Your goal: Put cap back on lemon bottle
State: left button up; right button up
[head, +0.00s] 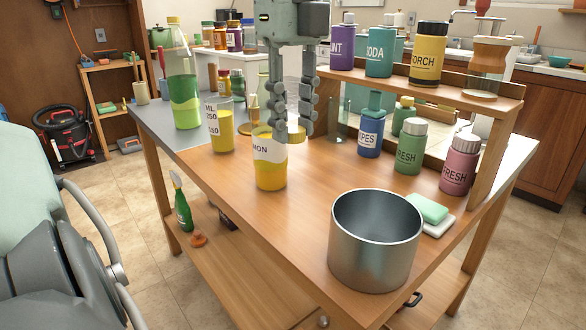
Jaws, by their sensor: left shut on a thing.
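The lemon bottle (270,170), yellow with a white label partly reading "MON", stands upright on the wooden table. My left gripper (290,133) comes down from the top with its fingertips at the bottle's top, slightly to its right. It is shut on a small yellow piece (297,138) that looks like the cap, mostly hidden by the fingers. I cannot tell whether this piece touches the bottle's mouth. My right gripper is not in view.
A measuring cup (221,130) and a green bottle (185,100) stand left of the lemon bottle. A steel pot (375,245) is at front right. A raised shelf (440,90) holds several jars, with more bottles below. The tabletop in front of the lemon bottle is clear.

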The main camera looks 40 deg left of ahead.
aim_at(293, 128)
pick_arm(q)
notch_tip(293, 128, up, 13)
jog(key=p, duration=0.1)
jog(key=shift+r, duration=0.2)
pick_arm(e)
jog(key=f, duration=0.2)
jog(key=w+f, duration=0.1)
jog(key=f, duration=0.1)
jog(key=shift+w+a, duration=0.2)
